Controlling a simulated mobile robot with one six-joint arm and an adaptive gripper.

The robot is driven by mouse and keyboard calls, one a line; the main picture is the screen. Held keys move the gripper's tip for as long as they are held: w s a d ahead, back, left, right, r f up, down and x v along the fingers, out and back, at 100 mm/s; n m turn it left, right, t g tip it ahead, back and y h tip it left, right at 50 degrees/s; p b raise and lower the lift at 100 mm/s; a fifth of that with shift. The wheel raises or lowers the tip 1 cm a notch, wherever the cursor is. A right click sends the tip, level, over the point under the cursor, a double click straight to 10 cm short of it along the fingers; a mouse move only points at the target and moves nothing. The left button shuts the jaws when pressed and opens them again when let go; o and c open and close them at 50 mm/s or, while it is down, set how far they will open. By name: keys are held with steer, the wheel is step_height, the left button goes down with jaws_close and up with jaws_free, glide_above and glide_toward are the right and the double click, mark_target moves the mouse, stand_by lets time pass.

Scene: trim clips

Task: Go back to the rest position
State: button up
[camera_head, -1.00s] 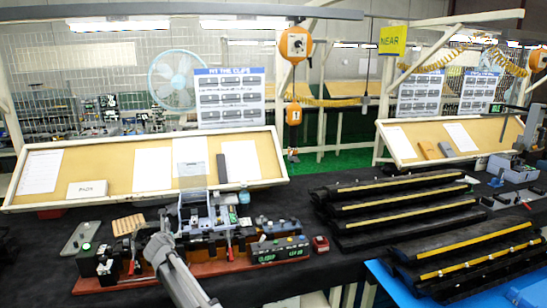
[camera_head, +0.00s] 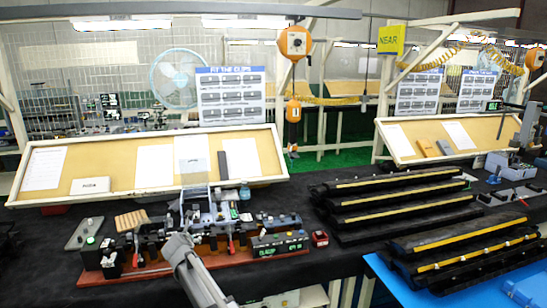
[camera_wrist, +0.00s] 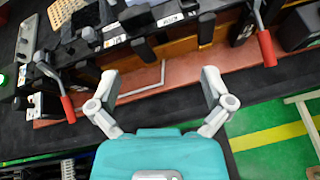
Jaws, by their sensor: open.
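My gripper (camera_wrist: 160,88) is open and empty in the wrist view, its two pale fingers spread apart over the front edge of the clip fixture. In the head view my grey arm (camera_head: 195,272) rises from the bottom edge in front of the fixture; the fingers cannot be made out there. The fixture (camera_head: 150,270) has a red-brown base with black blocks, clamps and red handles. Its base also shows in the wrist view (camera_wrist: 140,82), beyond the fingers, with a red-handled lever on either side.
Black trim strips with yellow lines (camera_head: 400,200) lie stacked on the right of the black table. A sloped board with papers (camera_head: 110,165) stands behind the fixture. A small red box (camera_head: 320,239) sits right of the fixture. Green floor with a yellow line (camera_wrist: 265,138) shows below the table edge.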

steer(key=s+d+f+m+g+h+b, duration=0.1)
steer(key=s+d+f+m+g, duration=0.15)
steer(key=d+m, duration=0.55)
steer(key=s+d+f+m+g+h+b, duration=0.1)
steer(key=s+d+f+m+h, duration=0.2)
steer(key=d, duration=0.8)
steer(key=s+d+f+m+g+b, duration=0.2)
steer(key=d+f+m, duration=0.35)
steer(key=d, duration=0.45)
steer(key=s+d+f+m+g+y+b, duration=0.1)
steer(key=s+d+f+m+g, duration=0.2)
steer(key=s+d+m, duration=0.6)
steer(key=s+d+f+m+g+y+b, duration=0.1)
steer(key=s+d+f+m+g+b, duration=0.1)
steer(key=s+d+m, duration=0.7)
steer(key=s+f+g, duration=0.1)
steer(key=s+g, duration=0.1)
steer(key=s, duration=0.2)
steer(key=shift+d+f+m, duration=0.3)
steer(key=shift+f+m, duration=0.05)
steer(key=shift+s, duration=0.1)
steer(key=shift+a, duration=0.1)
